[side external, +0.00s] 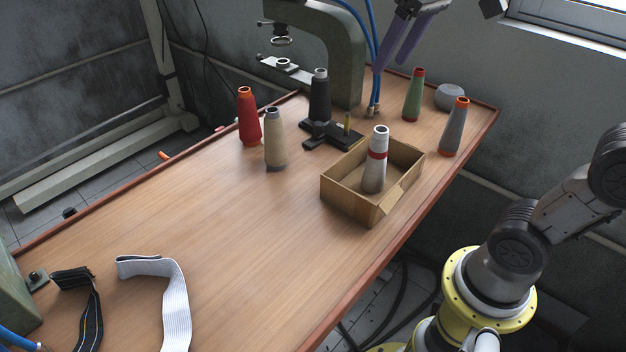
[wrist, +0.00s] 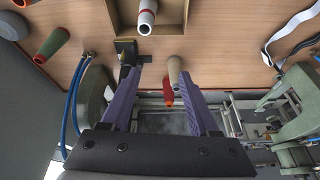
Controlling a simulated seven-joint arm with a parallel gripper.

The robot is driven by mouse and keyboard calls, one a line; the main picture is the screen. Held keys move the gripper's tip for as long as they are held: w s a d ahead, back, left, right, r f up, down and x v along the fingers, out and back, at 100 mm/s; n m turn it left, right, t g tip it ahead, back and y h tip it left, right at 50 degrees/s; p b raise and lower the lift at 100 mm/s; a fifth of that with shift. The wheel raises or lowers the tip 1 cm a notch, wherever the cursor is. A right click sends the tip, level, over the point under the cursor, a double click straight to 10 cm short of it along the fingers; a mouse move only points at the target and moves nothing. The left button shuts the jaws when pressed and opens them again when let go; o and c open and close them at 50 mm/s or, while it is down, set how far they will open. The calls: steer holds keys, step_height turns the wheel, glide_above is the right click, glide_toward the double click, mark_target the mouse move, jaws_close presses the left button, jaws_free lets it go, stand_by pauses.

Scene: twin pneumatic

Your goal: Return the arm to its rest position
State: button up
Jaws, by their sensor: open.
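My gripper (side external: 391,65) is high at the top of the side view, above the far part of the table, beside a green press. Its two purple fingers are apart, with nothing between them. In the wrist view the open gripper (wrist: 160,70) shows a clear gap, with the beige cone (wrist: 175,72) and red cone (wrist: 167,93) far below, beyond the fingertips. A white cone with a red band (side external: 376,160) stands in an open cardboard box (side external: 355,205). It also shows in the wrist view (wrist: 147,14).
A black cone (side external: 320,95) stands at a black fixture (side external: 340,136). Red (side external: 248,118), beige (side external: 275,142), green (side external: 413,95) and grey (side external: 454,128) cones stand around it. The press (side external: 350,60) rises near my gripper, with blue hoses. White webbing (side external: 172,290) lies at the front; mid-table is clear.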

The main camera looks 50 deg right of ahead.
steer(key=s+a+f+n+t, duration=0.1)
steer(key=s+f, duration=1)
steer(key=f, duration=0.2)
steer(key=shift+s+a, duration=0.2)
steer(key=shift+a, duration=0.05)
stand_by(1.0)
